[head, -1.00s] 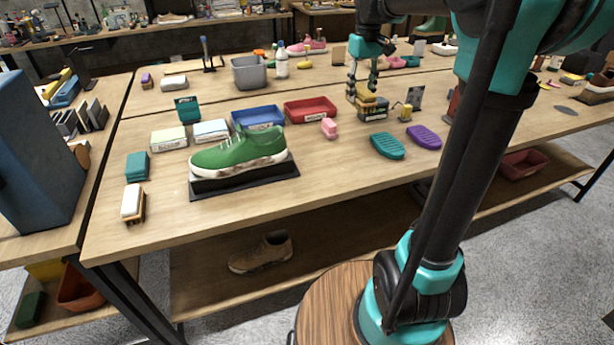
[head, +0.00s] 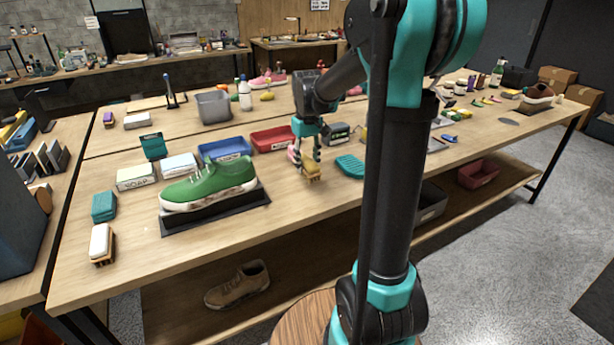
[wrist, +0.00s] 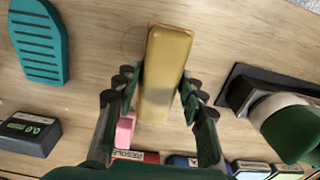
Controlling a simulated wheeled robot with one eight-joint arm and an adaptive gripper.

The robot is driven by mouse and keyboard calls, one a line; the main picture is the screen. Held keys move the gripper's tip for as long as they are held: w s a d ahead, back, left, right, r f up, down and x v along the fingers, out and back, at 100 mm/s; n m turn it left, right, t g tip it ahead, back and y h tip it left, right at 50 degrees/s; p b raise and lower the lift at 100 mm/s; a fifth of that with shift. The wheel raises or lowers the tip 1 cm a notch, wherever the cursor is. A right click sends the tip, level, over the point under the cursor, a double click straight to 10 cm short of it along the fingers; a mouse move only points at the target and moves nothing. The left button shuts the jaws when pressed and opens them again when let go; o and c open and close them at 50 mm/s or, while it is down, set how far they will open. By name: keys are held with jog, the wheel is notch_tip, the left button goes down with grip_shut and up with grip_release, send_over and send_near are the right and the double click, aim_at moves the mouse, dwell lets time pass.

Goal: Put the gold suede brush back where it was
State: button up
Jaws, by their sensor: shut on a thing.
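The gold suede brush (head: 312,173) is held between the fingers of my gripper (head: 308,160), over the wooden table between the green sneaker and the teal sole-shaped brush. In the wrist view the gold brush (wrist: 166,70) lies lengthwise between both fingertips (wrist: 160,92). I cannot tell whether its underside touches the tabletop. A faint round mark (wrist: 128,40) shows on the bare wood beside it in the wrist view.
The green sneaker (head: 210,185) on its black stand (head: 215,213) is to the left. A black digital scale (wrist: 30,133), a pink item (wrist: 125,130) and a red tray (head: 272,139) stand behind. The front table strip is bare.

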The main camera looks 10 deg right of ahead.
aim_at(308, 161)
jog(key=shift+f, duration=2.6)
jog(key=shift+f, duration=0.1)
jog(key=o, duration=1.3)
notch_tip(308, 161, up, 12)
jog(key=shift+f, duration=0.1)
jog(key=shift+s+d, duration=0.1)
jog(key=shift+s, duration=0.1)
jog(key=s+d+f+m+t, duration=0.1)
jog(key=s+f, duration=0.5)
jog(key=s, duration=0.1)
jog(key=s+d+f+m+t, duration=0.1)
jog(key=s+f, duration=0.4)
jog(key=s, duration=0.2)
jog(key=s+d+f+m+t, duration=0.1)
jog(key=s+d+f+t, duration=0.1)
jog(key=s+f, duration=0.4)
jog(key=shift+s+f+m, duration=0.3)
jog(key=shift+s+f, duration=0.05)
jog(key=shift+s, duration=0.45)
